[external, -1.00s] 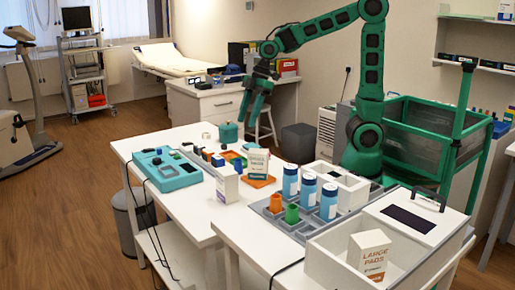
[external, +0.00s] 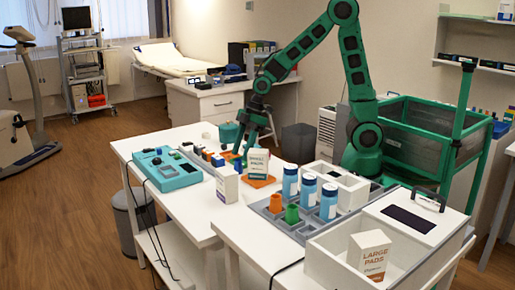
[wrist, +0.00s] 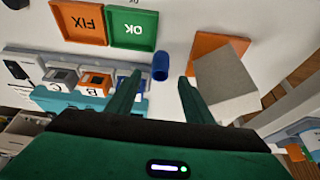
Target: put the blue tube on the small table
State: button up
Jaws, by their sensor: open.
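In the wrist view a small dark blue tube (wrist: 161,66) stands on the white worktop, just beyond and between my fingertips. My gripper (wrist: 160,78) is open, with one finger to each side of the tube's line and nothing held. In the external view my gripper (external: 252,150) points down low over the far part of the white table (external: 200,232), behind a white carton. I cannot tell for certain which surface is the small table.
A green OK tray (wrist: 132,28) and an orange FIX tray (wrist: 80,22) lie beyond. A pale grey box (wrist: 226,82) stands close right of my fingers on an orange tray (wrist: 207,44). A slotted holder (wrist: 92,84) is at left. Several blue bottles (external: 329,202) stand nearer the camera.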

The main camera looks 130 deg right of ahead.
aim_at(238, 162)
jog(key=shift+x, duration=2.55)
jog(key=shift+s, duration=0.1)
grip_shut()
